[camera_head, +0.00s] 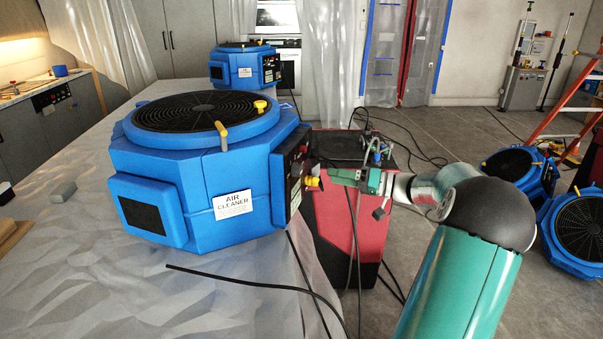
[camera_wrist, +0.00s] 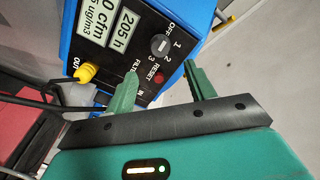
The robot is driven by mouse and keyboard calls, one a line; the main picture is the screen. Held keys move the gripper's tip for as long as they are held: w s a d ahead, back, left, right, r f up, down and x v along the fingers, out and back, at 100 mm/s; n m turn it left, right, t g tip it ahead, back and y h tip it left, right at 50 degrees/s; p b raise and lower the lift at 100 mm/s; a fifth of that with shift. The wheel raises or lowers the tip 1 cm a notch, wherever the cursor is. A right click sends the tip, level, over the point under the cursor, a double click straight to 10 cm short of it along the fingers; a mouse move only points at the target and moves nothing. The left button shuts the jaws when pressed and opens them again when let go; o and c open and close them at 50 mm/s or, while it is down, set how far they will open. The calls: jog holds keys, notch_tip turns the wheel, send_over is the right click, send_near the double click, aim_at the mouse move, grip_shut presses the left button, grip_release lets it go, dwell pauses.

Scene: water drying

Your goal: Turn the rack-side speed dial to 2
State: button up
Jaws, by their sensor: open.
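A blue air cleaner (camera_head: 195,170) with a round black top grille stands on the covered table. Its dark control panel (camera_head: 293,180) faces right, toward my gripper (camera_head: 325,172). In the wrist view, the panel carries a grey speed dial (camera_wrist: 159,45) ringed by OFF, 1, 2 and 3. Its pointer is too small to read surely. A red RESET button (camera_wrist: 158,78) sits just below the dial. My gripper (camera_wrist: 159,68) is open and empty, its green fingers apart in front of the panel. The dial shows beyond the gap between the fingertips; I see no contact with it.
A yellow plug (camera_wrist: 86,73) with a black cable sticks out beside the left finger. A second blue air cleaner (camera_head: 245,65) stands at the table's far end. A red and black machine (camera_head: 335,215) stands below my gripper. Loose cables (camera_head: 250,280) cross the table's edge.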

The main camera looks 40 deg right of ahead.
aim_at(302, 171)
jog(key=x, duration=0.9)
jog(key=shift+w+a, duration=0.2)
jog(key=shift+w, duration=0.05)
jog(key=c, duration=1)
jog(key=shift+o, duration=0.2)
